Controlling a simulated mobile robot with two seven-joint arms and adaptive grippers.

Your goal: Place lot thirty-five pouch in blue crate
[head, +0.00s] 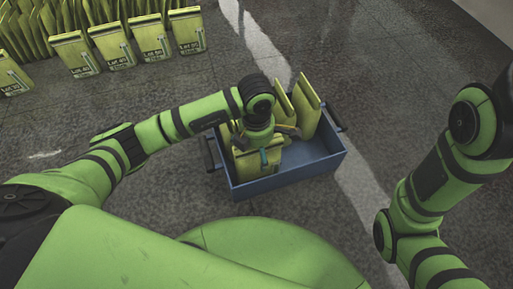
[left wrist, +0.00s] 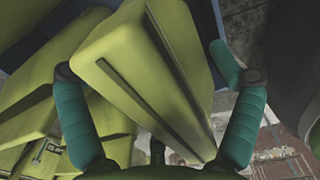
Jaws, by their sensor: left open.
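The blue crate (head: 295,178) stands on the floor in the middle of the head view, with several yellow-green pouches in it. My left gripper (head: 262,152) is inside the crate, pointing down at the pouch (head: 246,166) nearest the front left. In the left wrist view its teal fingers (left wrist: 150,75) are open, one on each side of a pouch (left wrist: 140,65). I cannot tell whether they touch it. No label is readable on the pouches in the crate, so I cannot tell which is lot thirty-five. My right gripper is out of view.
Rows of upright yellow-green pouches (head: 115,46) with lot labels stand on the floor at the upper left. More pouches (head: 305,105) stand at the crate's back. A pale stripe (head: 258,40) runs along the floor behind the crate. The floor at the upper right is clear.

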